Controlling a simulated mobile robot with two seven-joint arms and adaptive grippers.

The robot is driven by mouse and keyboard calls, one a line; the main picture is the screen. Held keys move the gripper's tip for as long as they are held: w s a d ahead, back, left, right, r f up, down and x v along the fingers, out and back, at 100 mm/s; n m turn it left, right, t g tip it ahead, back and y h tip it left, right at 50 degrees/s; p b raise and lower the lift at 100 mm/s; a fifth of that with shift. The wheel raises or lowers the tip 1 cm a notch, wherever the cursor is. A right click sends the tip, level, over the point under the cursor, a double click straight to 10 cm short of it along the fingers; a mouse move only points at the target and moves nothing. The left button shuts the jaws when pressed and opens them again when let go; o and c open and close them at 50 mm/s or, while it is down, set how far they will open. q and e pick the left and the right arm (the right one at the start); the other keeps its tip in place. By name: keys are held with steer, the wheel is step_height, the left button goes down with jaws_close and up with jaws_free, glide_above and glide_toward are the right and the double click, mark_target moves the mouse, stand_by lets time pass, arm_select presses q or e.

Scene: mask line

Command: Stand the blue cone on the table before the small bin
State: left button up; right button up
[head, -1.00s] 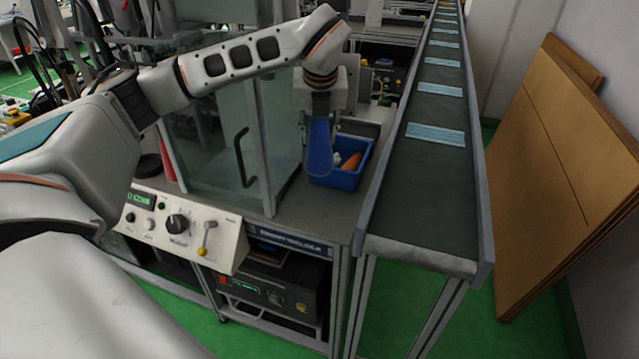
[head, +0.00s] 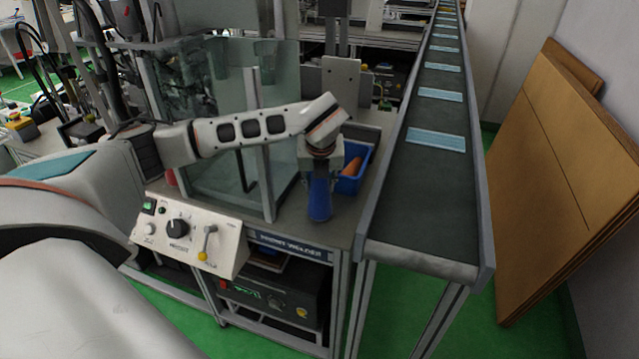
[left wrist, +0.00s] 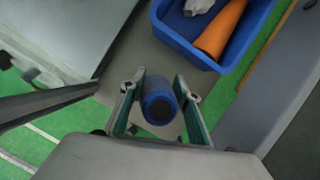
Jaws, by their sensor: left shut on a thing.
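The blue cone (head: 319,202) hangs upright below my left gripper (head: 319,181), which is shut on it. In the left wrist view the cone (left wrist: 158,98) sits between the two fingers, its dark round end facing the camera. The cone is above the table's front part (head: 285,222). I cannot tell whether its lower end touches the table. The small blue bin (head: 352,186) stands behind and to the right of the cone, partly hidden by my gripper. It also shows in the left wrist view (left wrist: 190,42). My right gripper is not in view.
An orange piece (left wrist: 220,28) and a white piece (left wrist: 198,6) lie in the bin. A conveyor (head: 425,200) with blue masks runs along the right. A glass enclosure (head: 222,140) stands left, with a control panel (head: 195,238) in front.

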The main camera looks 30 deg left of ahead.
mark_target(320, 201)
arm_select(q)
steer(key=o, duration=1.3)
steer(key=shift+s+d+r, duration=0.1)
steer(key=shift+r, duration=0.25)
steer(key=v, duration=1.1)
steer(key=shift+r, duration=0.2)
steer(key=shift+s, duration=0.1)
